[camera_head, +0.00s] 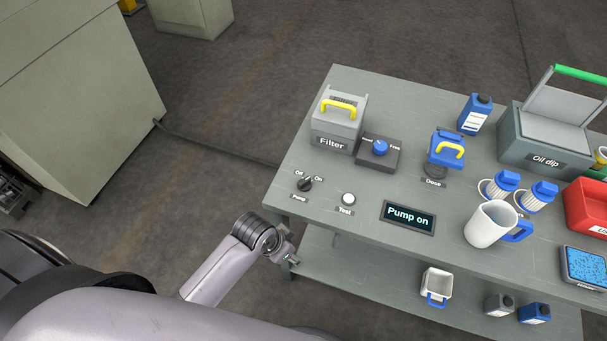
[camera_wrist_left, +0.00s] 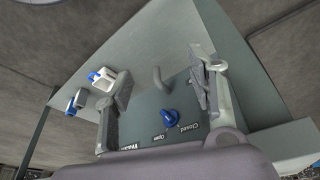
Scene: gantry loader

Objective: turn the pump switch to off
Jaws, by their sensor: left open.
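The pump switch (camera_head: 305,185) is a small black knob near the table's front left corner, with Off and On labels above it and a Pump label below. Its pointer is too small to read surely. The display (camera_head: 408,216) reads "Pump on". My left gripper (camera_head: 290,258) is below and in front of the switch, apart from it, just off the table's front edge. In the left wrist view my left gripper (camera_wrist_left: 160,72) is open with nothing gripped; the pump switch is not seen there. My right gripper is not in view.
A white Test button (camera_head: 348,199) sits right of the switch. The Filter box (camera_head: 338,120) and a blue knob (camera_head: 380,147) stand behind. The left wrist view shows another blue knob (camera_wrist_left: 169,118) marked Open and Closed, and a grey spout (camera_wrist_left: 160,78). A white jug (camera_head: 489,224) stands right.

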